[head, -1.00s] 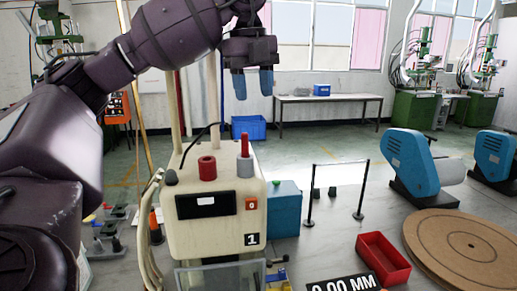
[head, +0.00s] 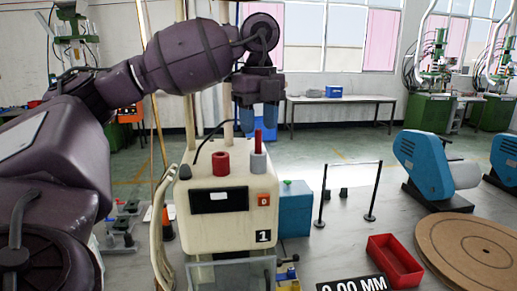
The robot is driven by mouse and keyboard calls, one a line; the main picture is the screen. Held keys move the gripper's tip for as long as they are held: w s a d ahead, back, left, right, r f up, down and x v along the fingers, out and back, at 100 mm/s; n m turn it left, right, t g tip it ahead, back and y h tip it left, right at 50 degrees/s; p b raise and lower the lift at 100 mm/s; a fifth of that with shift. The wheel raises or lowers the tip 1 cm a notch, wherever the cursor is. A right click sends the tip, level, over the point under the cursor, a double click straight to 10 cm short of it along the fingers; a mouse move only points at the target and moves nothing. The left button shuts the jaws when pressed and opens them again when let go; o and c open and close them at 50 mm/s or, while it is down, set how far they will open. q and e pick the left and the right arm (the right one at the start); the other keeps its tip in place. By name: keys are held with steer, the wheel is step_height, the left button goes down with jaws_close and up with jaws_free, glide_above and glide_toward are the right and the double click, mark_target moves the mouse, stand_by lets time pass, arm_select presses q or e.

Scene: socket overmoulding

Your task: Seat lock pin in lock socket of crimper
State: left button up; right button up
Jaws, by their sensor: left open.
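The crimper is a cream machine (head: 215,222) marked "1", standing in the middle of the head view. On its top are a short red hollow collar (head: 221,163) on the left and a red pin (head: 258,143) standing upright in a grey cylinder (head: 258,164) on the right. I cannot tell for certain which is the lock socket. My left gripper (head: 258,121) points down with blue fingers apart and nothing between them. In the picture its fingertips sit at about the red pin's top, one to each side; the depth between them is unclear. My right gripper is not in view.
Pale posts (head: 228,130) rise behind the crimper's top, and a black cable curves by the collar. A teal box (head: 295,212) stands to its right. A red tray (head: 395,262) and a round brown board (head: 472,250) lie further right. Open floor lies behind.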

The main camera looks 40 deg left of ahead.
mark_target(258, 129)
arm_select(q)
steer(key=shift+f, duration=1.8)
steer(key=shift+a+r, duration=0.1)
steer(key=shift+r, duration=0.05)
jaws_close()
